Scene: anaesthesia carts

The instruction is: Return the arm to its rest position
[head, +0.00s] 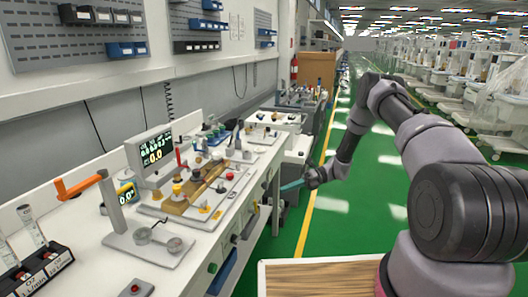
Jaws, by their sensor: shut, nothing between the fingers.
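My arm reaches in from the right of the head view, bends at a high elbow and slopes down to my gripper (291,186). The gripper is small in the picture, with teal fingers pointing left toward the bench edge. It is shut, with nothing seen in it. It appears in front of the bench side, over the green floor near the yellow line. Any gap between the fingers and the bench is too small to judge.
A white workbench (205,243) along the left carries a monitor (152,156), an orange-handled stand (110,205) and other apparatus. A wooden top (318,279) is at the bottom. Carts (425,75) line the far right. The green aisle (335,215) is clear.

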